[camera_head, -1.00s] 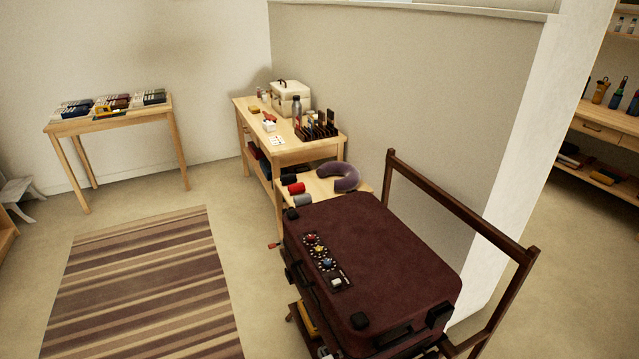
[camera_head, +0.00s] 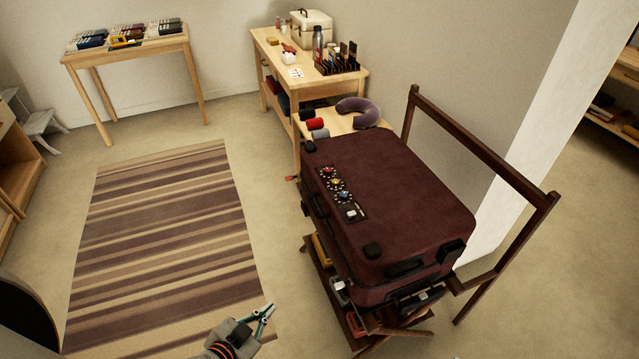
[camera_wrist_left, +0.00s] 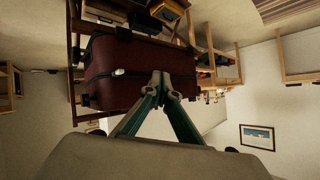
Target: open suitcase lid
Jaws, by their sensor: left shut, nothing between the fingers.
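The dark red suitcase (camera_head: 395,205) lies flat and closed on a wooden rack at the right of the head view. Its lid carries a strip of dials (camera_head: 342,192), and its near side has black handles and a silver latch (camera_head: 339,290). My left gripper (camera_head: 268,308) is at the bottom of the head view, to the left of the suitcase and apart from it. Its fingertips are together and hold nothing. In the left wrist view the gripper (camera_wrist_left: 160,82) points toward the suitcase (camera_wrist_left: 115,65), which looks turned over there. My right gripper is not in view.
The rack's dark wooden frame (camera_head: 480,160) rises along the suitcase's right side. A wooden table (camera_head: 340,86) with a bottle and box stands behind it, with a neck pillow (camera_head: 358,112) between. A striped rug (camera_head: 165,240) covers clear floor at left.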

